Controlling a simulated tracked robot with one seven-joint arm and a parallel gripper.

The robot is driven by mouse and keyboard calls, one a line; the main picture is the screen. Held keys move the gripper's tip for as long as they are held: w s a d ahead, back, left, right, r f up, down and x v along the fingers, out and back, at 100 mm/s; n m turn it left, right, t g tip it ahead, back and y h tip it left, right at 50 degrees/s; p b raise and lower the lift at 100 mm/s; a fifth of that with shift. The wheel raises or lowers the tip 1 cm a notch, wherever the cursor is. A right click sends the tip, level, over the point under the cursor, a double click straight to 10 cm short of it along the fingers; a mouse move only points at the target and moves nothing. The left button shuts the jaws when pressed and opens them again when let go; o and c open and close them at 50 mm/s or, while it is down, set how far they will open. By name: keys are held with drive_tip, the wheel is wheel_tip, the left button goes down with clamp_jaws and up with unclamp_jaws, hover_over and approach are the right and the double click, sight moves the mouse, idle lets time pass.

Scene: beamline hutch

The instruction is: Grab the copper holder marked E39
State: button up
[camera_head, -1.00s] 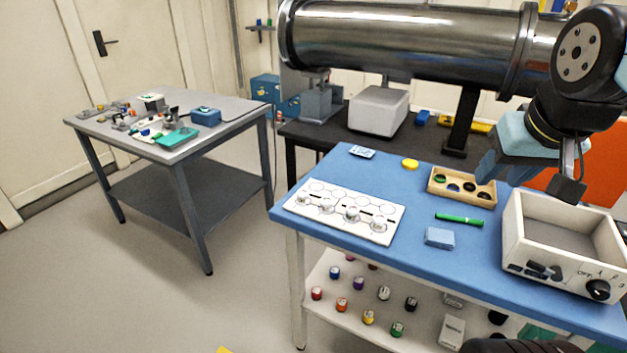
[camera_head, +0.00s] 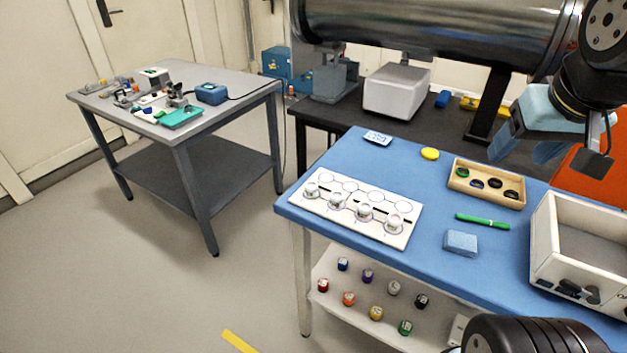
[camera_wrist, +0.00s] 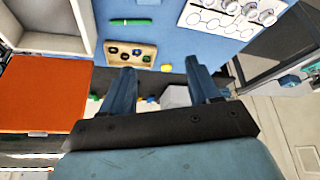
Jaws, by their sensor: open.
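No copper-coloured holder marked E39 can be made out; the markings are too small to read. A white board (camera_head: 330,210) on the blue bench top carries several small silvery-white round pieces (camera_head: 364,212) in a row, beside empty outlined circles. The board also shows at the top right of the wrist view (camera_wrist: 215,22). My gripper (camera_head: 527,150) is open and empty, above the back right of the bench in the head view. Its two blue fingers (camera_wrist: 160,75) show apart in the wrist view, with nothing between them.
A wooden tray (camera_head: 486,198) with round pieces, a green pen (camera_head: 482,221), a blue block (camera_head: 460,242) and a white open box (camera_head: 545,240) stand on the bench. Several coloured-cap vials (camera_head: 376,313) sit on the shelf below. A grey table (camera_head: 232,82) stands left.

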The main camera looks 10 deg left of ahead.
wheel_tip(320, 180, down, 2)
drive_tip(key=w+a+n+g+h, duration=0.1)
drive_tip(key=w+n+g, duration=0.1)
drive_tip(key=w+n, duration=0.15)
drive_tip(key=n+t+h, duration=0.5)
drive_tip(key=n+t, duration=0.4)
drive_tip(key=n, duration=1.8)
approach(313, 185)
drive_tip(key=x, duration=0.4)
drive_tip(key=shift+a+f, duration=0.1)
drive_tip(key=shift+a, duration=0.1)
drive_tip(key=shift+x, duration=2.8)
drive_tip(key=shift+s+d, duration=0.1)
drive_tip(key=shift+d, duration=0.05)
drive_tip(key=c, duration=1.1)
